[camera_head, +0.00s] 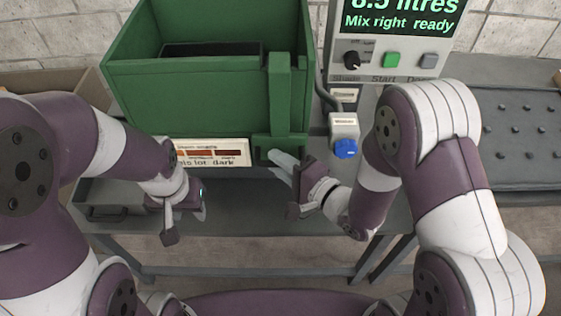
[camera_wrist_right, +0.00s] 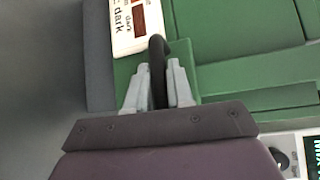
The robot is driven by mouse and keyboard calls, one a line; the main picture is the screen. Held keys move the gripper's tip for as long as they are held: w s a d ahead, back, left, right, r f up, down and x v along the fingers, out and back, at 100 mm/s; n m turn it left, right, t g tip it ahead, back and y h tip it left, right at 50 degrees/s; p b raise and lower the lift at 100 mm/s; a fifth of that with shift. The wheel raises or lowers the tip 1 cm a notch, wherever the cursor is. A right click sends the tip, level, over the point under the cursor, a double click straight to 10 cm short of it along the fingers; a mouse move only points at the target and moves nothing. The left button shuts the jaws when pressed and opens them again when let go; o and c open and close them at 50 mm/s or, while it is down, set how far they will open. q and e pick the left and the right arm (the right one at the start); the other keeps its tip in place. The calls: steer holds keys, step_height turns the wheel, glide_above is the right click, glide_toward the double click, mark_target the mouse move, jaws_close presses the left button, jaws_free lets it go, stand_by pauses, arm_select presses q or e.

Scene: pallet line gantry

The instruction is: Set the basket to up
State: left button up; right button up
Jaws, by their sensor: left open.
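A green box-shaped tank (camera_head: 190,100) stands on the bench, with a dark-rimmed shape (camera_head: 235,47) inside its top. I cannot tell whether that shape is the basket. A green upright post (camera_head: 281,95) runs down its front right corner. A black handle (camera_wrist_right: 157,60) at the tank's front shows in the right wrist view. My right gripper (camera_head: 280,166) is at the foot of the post. In the right wrist view its fingers (camera_wrist_right: 158,85) lie against both sides of the handle. My left gripper (camera_head: 186,222) is open and empty, low in front of the bench.
A colour-scale label (camera_head: 212,153) is on the tank's front. A control panel (camera_head: 393,45) reads "8.5 litres, Mix right, ready". A blue knob (camera_head: 345,149) sits below it.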

step_height(320, 180, up, 14)
steer(key=p, duration=1.3)
steer(key=shift+f, duration=0.1)
jaws_close()
steer(key=shift+w+f, duration=0.1)
steer(key=shift+w, duration=0.05)
steer(key=o, duration=0.7)
jaws_free()
steer(key=shift+o, duration=0.2)
steer(key=shift+s, duration=0.2)
steer(key=v, duration=1.2)
steer(key=shift+s+d+b, duration=0.2)
steer(key=shift+d+b, duration=0.1)
steer(key=shift+b, duration=0.05)
